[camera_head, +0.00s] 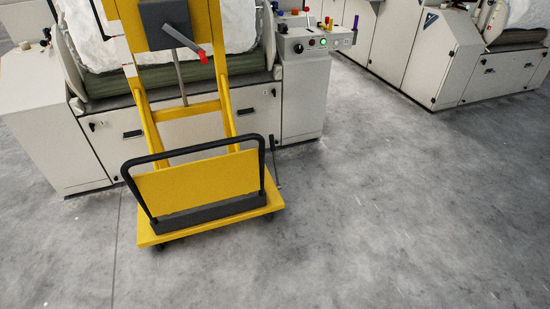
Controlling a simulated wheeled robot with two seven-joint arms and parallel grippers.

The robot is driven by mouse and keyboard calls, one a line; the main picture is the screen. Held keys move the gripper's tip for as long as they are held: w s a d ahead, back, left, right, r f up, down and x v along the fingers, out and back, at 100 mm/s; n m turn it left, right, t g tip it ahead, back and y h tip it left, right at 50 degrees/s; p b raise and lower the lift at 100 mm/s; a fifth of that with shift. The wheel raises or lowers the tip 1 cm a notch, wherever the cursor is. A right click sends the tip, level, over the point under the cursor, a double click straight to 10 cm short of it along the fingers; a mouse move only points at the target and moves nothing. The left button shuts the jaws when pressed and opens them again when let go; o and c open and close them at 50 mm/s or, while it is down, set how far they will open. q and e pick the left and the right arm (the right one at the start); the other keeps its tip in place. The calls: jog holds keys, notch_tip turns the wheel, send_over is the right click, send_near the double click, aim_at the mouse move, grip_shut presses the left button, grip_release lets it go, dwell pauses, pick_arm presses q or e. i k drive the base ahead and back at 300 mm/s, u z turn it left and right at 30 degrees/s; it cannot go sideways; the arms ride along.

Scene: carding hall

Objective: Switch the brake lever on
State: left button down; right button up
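A yellow wheeled lift trolley (203,180) stands on the floor in the left half of the view. A thin dark lever (275,165) stands up at the right side of its base; it looks like the brake lever, but its setting is too small to tell. A grey arm with a red handle (203,57) sticks out from the dark box (166,22) on the upper mast, angled down to the right. Neither of my grippers is in view.
A black tube handle (190,150) frames the trolley's yellow panel. A carding machine (105,147) stands close behind it, with a control panel (318,44) of buttons and lights. More machines (430,50) stand at upper right. The grey floor (400,210) in front and to the right is clear.

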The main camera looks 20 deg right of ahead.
aim_at(270, 138)
jog(key=z, duration=0.25)
jog(key=k, duration=0.3)
jog(key=z, duration=1.05)
jog(key=k, duration=1.05)
jog(key=z, duration=0.85)
jog(key=i, duration=2.85)
jog(key=u, duration=0.95)
jog(key=i, duration=1.35)
jog(key=u, duration=1.9)
jog(key=i, duration=0.6)
jog(key=u, duration=0.45)
